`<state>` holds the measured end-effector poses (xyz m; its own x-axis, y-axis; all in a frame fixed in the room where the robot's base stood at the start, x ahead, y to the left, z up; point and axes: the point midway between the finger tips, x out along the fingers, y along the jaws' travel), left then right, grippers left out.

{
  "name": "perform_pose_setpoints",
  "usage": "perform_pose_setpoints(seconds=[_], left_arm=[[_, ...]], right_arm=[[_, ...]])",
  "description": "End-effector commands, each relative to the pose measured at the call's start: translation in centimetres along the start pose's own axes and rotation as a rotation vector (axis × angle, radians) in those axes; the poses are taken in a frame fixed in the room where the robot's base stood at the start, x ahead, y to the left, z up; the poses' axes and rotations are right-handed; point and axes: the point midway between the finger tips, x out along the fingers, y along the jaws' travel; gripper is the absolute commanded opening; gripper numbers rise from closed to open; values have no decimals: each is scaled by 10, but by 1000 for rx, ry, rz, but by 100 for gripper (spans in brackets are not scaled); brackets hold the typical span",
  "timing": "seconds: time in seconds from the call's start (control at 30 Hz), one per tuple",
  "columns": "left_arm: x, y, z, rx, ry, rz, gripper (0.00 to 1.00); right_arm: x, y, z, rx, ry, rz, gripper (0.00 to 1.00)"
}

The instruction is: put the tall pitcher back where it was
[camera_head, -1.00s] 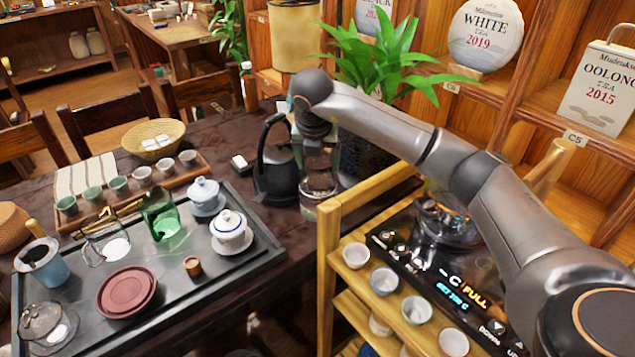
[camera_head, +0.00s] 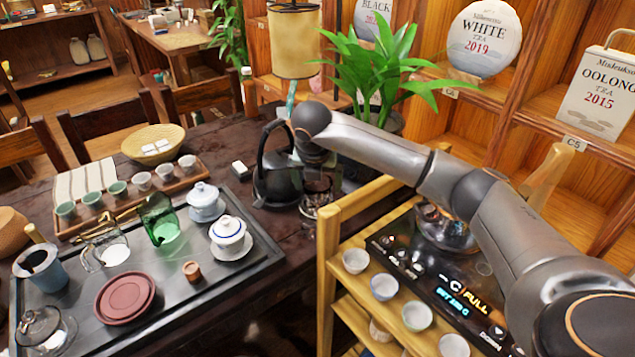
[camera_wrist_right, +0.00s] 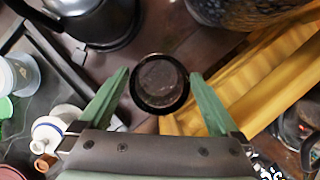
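A clear glass vessel with a dark rim, seemingly the tall pitcher (camera_head: 316,200), stands upright beside the wooden stand, at the right of the dark table. In the right wrist view, I look down into its round mouth (camera_wrist_right: 160,84). My right gripper (camera_head: 318,172) points down over it. Its two green fingers (camera_wrist_right: 160,76) are spread on either side of the rim, with what look like thin gaps. The vessel's lower part is partly hidden by the stand. My left gripper is not in view.
A black kettle (camera_head: 277,180) stands close to the left of the vessel. The wooden stand (camera_head: 327,262) is close on the right, and a potted plant (camera_head: 385,75) is behind. A tea tray (camera_head: 262,262) with cups and a green glass pitcher (camera_head: 160,220) lies to the left.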

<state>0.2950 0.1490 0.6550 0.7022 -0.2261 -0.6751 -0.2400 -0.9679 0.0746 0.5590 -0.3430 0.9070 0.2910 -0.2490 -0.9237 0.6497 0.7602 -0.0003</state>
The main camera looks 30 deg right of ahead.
Motion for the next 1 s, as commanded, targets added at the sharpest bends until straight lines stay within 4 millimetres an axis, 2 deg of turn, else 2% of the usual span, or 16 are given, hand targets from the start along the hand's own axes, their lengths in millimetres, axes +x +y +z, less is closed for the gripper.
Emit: perform_pose_setpoints(seconds=[0.23,0.37,0.8,1.0], left_arm=[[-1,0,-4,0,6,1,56],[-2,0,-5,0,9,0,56],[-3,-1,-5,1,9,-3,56],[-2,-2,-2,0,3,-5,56]], right_arm=[[-1,0,0,0,0,0,100],[-10,1,1,-1,-1,2,100],[-98,1,1,-1,-2,3,100],[-119,1,1,-1,0,2,100]])
